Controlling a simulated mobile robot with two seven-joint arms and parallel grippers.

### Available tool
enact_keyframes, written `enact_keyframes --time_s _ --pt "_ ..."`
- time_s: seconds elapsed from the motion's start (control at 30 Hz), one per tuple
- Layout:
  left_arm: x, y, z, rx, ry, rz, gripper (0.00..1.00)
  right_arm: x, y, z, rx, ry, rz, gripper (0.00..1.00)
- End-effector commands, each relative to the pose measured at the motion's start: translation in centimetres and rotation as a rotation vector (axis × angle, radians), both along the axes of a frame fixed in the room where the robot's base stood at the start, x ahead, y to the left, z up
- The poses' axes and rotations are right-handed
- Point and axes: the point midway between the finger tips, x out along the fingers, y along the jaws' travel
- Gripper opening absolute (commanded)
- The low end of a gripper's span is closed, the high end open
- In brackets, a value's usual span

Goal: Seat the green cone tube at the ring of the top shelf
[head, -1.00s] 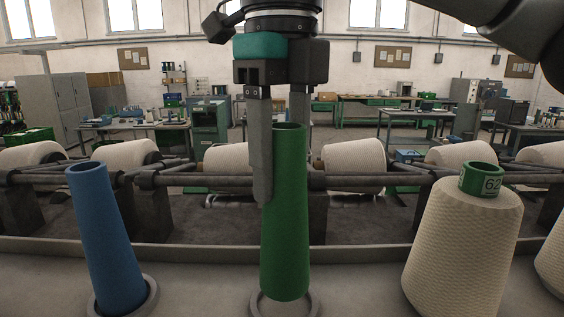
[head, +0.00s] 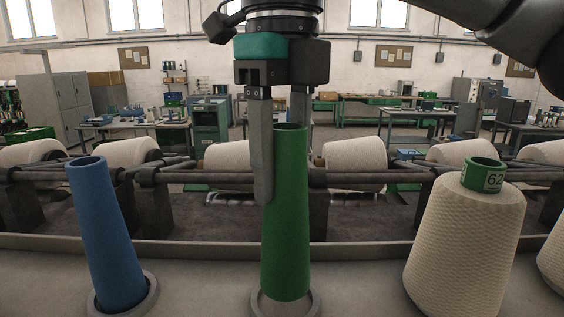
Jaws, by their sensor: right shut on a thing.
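The green cone tube (head: 289,220) stands upright in the middle of the head view, wide end down. My right gripper (head: 281,165) comes down from above and is shut on its upper part, one finger in front at the left and one behind. The tube's lower end is over the pale ring (head: 258,304) on the top shelf (head: 200,288). The ring's front rim shows below the tube's base; I cannot tell whether the base touches the shelf. My left gripper is not in view.
A blue cone tube (head: 106,235) stands in a ring at the left. A wound cream cone (head: 465,245) with a green tube top marked 62 stands at the right. Behind the shelf lie rollers and cream yarn packages (head: 354,166). The shelf is clear beside the ring.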

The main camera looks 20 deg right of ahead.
Motion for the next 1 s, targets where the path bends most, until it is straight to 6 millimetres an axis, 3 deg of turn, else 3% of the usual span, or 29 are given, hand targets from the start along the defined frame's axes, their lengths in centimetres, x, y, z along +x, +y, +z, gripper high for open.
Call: enact_keyframes --time_s 1.0 --pt "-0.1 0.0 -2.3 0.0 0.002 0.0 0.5 0.0 0.0 -2.7 0.0 0.0 0.0 0.0"
